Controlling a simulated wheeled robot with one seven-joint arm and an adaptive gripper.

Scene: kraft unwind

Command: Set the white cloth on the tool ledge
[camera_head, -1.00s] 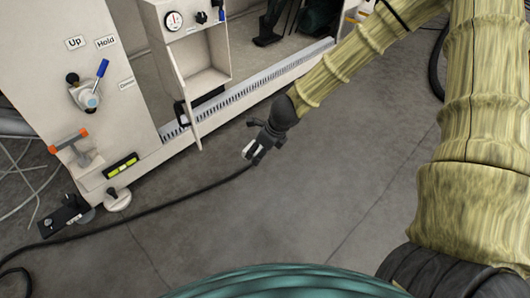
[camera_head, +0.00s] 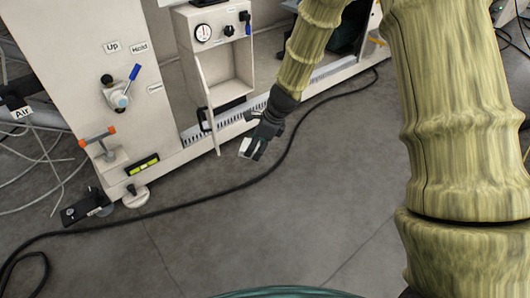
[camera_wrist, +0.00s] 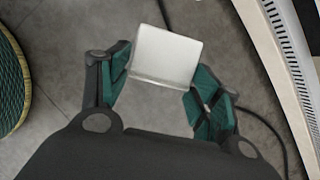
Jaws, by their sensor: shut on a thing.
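My gripper (camera_head: 262,137) is shut on the white cloth (camera_head: 246,148), out in front of the machine's lower edge and to the right of its open cabinet door. In the wrist view the cloth (camera_wrist: 167,57) is a small pale folded square between the green-padded fingers of my gripper (camera_wrist: 160,85). A ledge (camera_head: 112,166) at the lower left of the machine bears an orange-handled tool (camera_head: 98,138) and a yellow-green level (camera_head: 142,164). I cannot tell for sure that this is the tool ledge.
The cabinet door (camera_head: 208,112) juts out between my gripper and the ledge. A blue-handled valve (camera_head: 118,95) sits on the panel above the ledge. A black hose (camera_head: 225,193) crosses the floor. The grey floor in front is otherwise clear.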

